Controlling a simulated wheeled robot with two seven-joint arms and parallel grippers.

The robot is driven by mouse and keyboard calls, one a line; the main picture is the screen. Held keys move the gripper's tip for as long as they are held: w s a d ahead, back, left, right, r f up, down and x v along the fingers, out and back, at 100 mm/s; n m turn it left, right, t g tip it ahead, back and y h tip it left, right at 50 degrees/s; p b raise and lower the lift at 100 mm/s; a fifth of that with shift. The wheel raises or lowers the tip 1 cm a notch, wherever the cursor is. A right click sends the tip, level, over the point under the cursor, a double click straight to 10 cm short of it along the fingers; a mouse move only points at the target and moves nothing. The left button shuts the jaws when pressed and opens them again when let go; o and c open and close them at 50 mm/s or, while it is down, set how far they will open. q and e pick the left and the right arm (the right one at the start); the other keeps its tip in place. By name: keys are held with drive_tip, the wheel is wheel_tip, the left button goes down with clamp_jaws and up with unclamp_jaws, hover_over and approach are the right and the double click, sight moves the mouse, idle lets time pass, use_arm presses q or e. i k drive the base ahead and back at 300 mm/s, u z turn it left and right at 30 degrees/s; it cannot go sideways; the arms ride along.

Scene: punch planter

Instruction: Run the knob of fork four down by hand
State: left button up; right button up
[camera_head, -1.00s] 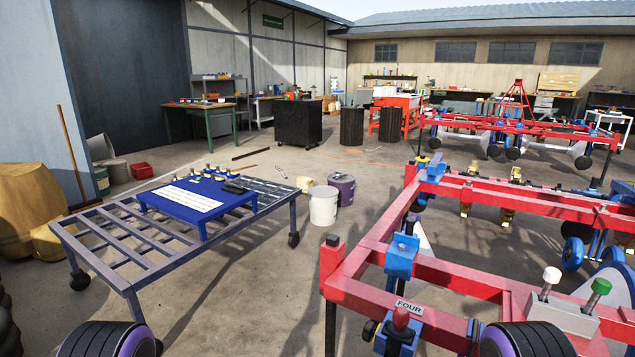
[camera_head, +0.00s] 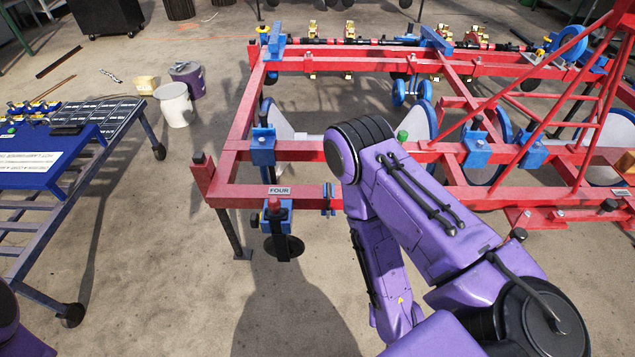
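The label FOUR (camera_head: 279,190) is on the red frame's near beam. A small dark round part shows at the bracket's left side, and a black part (camera_head: 283,247) hangs underneath. I cannot tell how far down the knob sits. My purple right arm rises from the lower right and bends beside the bracket, to its right; its gripper is not visible. Only a purple piece of my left arm shows at the lower left edge. Nothing of mine touches the knob.
The red frame (camera_head: 380,192) with blue clamps fills the middle and right. A blue tray (camera_head: 85,157) lies on a metal cart (camera_head: 42,246) at left. A white bucket (camera_head: 175,104) and purple bucket (camera_head: 187,78) stand behind. Floor between cart and frame is clear.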

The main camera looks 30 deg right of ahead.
sight(255, 220)
drive_tip(key=z, duration=3.4)
drive_tip(key=k, duration=1.6)
drive_tip(key=u, duration=1.85)
